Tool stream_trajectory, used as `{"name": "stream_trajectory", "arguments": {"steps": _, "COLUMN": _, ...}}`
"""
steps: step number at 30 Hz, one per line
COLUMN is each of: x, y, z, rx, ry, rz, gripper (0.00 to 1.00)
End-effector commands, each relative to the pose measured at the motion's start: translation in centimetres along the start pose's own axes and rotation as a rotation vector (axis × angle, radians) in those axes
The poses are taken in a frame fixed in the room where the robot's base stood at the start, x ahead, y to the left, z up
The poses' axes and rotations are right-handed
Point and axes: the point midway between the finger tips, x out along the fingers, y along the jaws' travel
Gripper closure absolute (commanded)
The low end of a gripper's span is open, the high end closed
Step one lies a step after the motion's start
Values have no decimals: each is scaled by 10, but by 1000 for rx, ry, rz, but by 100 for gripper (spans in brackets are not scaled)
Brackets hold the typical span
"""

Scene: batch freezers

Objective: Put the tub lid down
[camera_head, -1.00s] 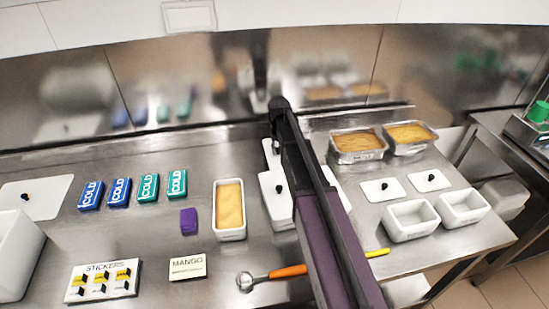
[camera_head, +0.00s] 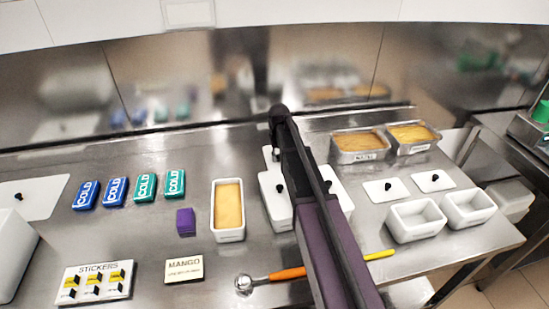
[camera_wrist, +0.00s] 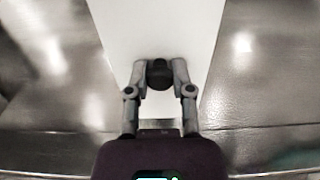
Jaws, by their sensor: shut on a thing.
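In the wrist view my gripper (camera_wrist: 159,76) is shut on the black knob (camera_wrist: 159,72) of a white tub lid (camera_wrist: 156,28). The lid is over the steel counter, and I cannot tell whether it touches it. In the head view my arm hides my gripper. A small white edge (camera_head: 267,153) shows left of the arm's far end; I cannot tell if it is the held lid. An uncovered white tub (camera_head: 228,235) with yellow contents stands left of my arm. White lidded shapes with black knobs show left (camera_head: 274,208) and right (camera_head: 341,197) of the arm.
Two white lids (camera_head: 375,194) (camera_head: 424,187) lie behind two empty white tubs (camera_head: 417,232) (camera_head: 470,222) at the right. Two steel pans (camera_head: 360,156) (camera_head: 412,149) stand behind. Cold packs, a purple block (camera_head: 186,221), labels and an orange-handled scoop (camera_head: 287,273) occupy the left and front.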

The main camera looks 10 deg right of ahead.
Motion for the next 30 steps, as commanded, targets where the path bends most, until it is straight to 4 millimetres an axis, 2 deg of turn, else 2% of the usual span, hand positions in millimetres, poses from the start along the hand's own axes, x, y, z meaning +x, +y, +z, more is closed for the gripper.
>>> {"name": "stream_trajectory", "arguments": {"steps": 3, "x": 4, "y": 0, "z": 0, "rx": 0, "ry": 0, "rz": 0, "gripper": 100}}
{"name": "stream_trajectory", "arguments": {"steps": 4, "x": 3, "y": 0, "z": 0, "rx": 0, "ry": 0, "rz": 0, "gripper": 61}}
{"name": "stream_trajectory", "arguments": {"steps": 6, "x": 2, "y": 0, "z": 0, "rx": 0, "ry": 0, "rz": 0, "gripper": 40}}
{"name": "stream_trajectory", "arguments": {"steps": 7, "x": 2, "y": 0, "z": 0, "rx": 0, "ry": 0, "rz": 0, "gripper": 35}}
{"name": "stream_trajectory", "arguments": {"steps": 22, "x": 0, "y": 0, "z": 0, "rx": 1, "ry": 0, "rz": 0, "gripper": 35}}
{"name": "stream_trajectory", "arguments": {"steps": 30, "x": -13, "y": 0, "z": 0, "rx": 1, "ry": 0, "rz": 0, "gripper": 35}}
